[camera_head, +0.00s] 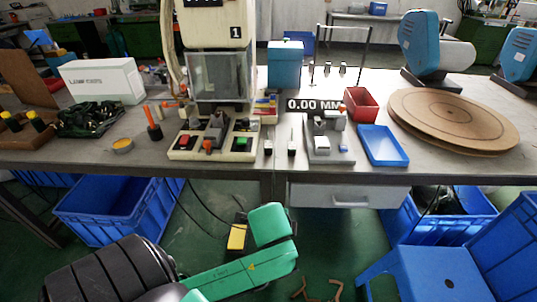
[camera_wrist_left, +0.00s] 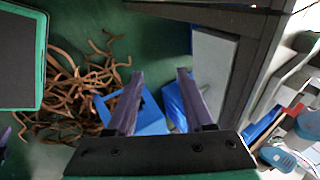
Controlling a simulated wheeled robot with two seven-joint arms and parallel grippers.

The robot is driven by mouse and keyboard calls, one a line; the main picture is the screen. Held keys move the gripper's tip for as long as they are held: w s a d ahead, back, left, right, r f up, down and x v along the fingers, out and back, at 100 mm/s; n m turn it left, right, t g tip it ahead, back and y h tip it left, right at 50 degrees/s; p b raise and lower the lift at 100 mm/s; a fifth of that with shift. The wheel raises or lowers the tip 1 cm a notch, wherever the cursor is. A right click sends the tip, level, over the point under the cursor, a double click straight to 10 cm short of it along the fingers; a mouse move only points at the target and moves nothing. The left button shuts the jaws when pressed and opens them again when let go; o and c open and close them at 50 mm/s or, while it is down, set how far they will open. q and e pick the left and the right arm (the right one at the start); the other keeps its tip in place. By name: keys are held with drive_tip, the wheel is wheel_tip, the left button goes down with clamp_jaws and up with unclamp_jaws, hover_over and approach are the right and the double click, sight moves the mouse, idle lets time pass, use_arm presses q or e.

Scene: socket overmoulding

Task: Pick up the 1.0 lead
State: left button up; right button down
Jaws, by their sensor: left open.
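I cannot make out for sure which object is the 1.0 lead. In the head view, two small slim dark-and-white pieces stand on the table, the left piece (camera_head: 268,145) and the right piece (camera_head: 291,145), between the moulding machine (camera_head: 215,75) and a grey fixture (camera_head: 321,145). The machine carries a "1" label. My left gripper (camera_wrist_left: 155,75) shows in the left wrist view, with two purple fingers apart and nothing between them. It is over the floor area, away from the table top. My right gripper is not seen.
On the table (camera_head: 240,178) are a red bin (camera_head: 361,104), a blue tray (camera_head: 382,145), round brown boards (camera_head: 453,120) and a white box (camera_head: 102,80). Blue crates (camera_head: 115,215) and a blue stool (camera_head: 430,272) stand below. Brown strands (camera_wrist_left: 75,85) lie on the floor.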

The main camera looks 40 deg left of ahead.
use_arm(q)
drive_tip(key=w+a+r+m+t+y, duration=0.35)
drive_tip(key=w+a+r+m, duration=0.3)
drive_tip(key=m, duration=0.35)
drive_tip(key=m+y, duration=0.4)
drive_tip(key=m, duration=0.2)
approach(268, 146)
drive_tip(key=shift+t+h, duration=0.35)
drive_tip(key=shift+t, duration=0.1)
drive_tip(key=x, duration=0.5)
drive_tip(key=b+x, duration=0.1)
drive_tip(key=x, duration=0.4)
drive_tip(key=shift+s+a+f+b, duration=0.1)
drive_tip(key=shift+a+f+b, duration=0.1)
drive_tip(key=shift+a+b, duration=0.15)
clamp_jaws()
